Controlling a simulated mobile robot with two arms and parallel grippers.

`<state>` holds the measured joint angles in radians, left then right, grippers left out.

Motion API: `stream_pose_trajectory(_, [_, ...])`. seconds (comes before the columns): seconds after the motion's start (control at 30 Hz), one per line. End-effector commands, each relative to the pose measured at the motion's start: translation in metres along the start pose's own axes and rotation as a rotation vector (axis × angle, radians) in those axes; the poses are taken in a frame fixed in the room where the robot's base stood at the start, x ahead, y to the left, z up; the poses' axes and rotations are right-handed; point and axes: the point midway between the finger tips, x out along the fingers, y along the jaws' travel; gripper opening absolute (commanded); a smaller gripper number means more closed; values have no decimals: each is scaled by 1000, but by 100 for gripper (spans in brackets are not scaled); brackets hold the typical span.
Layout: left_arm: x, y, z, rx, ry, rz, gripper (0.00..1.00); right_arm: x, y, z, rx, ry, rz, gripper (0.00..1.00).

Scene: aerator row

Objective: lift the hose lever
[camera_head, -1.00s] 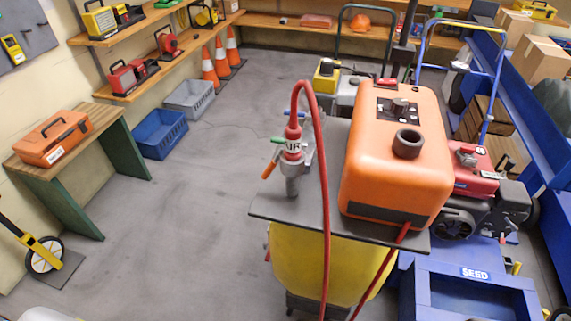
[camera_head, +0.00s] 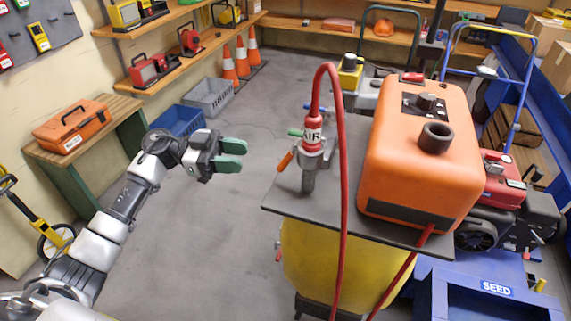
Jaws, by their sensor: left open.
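A red air hose (camera_head: 342,190) arches up from a fitting labelled AIR (camera_head: 312,138) on the dark top plate (camera_head: 290,200) of a yellow-bodied cart (camera_head: 310,262). A lever with an orange grip (camera_head: 285,161) sticks out from the fitting, sloping down to the left. A small green handle (camera_head: 295,132) and a blue one lie just above it; I cannot tell for sure which is the hose lever. My left gripper (camera_head: 240,155), with green fingers, is open and empty, pointing right, left of the orange grip and apart from it. My right gripper is out of view.
An orange machine (camera_head: 410,165) stands on the plate right of the hose. A blue SEED box (camera_head: 470,290) is at lower right. A bench with an orange toolbox (camera_head: 72,128), bins and cones line the left. The floor left of the cart is clear.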

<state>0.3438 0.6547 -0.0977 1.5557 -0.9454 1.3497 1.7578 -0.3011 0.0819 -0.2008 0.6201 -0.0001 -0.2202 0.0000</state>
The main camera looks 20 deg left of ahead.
Motion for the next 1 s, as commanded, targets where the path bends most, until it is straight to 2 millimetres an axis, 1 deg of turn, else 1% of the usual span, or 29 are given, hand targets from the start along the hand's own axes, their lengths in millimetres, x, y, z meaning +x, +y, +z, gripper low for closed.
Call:
stream_pose_trajectory(0.07, [4,2,-3,-1,-13,18,41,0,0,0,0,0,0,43])
stream_pose_trajectory(0.17, [16,2,-4,-3,-11,19,41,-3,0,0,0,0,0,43])
stream_pose_trajectory(0.5, [79,3,-3,-4,-6,16,41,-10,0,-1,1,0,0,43])
stream_pose_trajectory(0.6, [93,3,-3,-4,-7,16,41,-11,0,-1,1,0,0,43])
stream_pose_trajectory(0.7, [102,3,-2,-4,-8,15,41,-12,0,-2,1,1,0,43])
stream_pose_trajectory(0.8, [107,3,-2,-4,-9,14,41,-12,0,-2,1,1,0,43])
stream_pose_trajectory(1.0, [108,3,-1,-4,-10,14,41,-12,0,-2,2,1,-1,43])
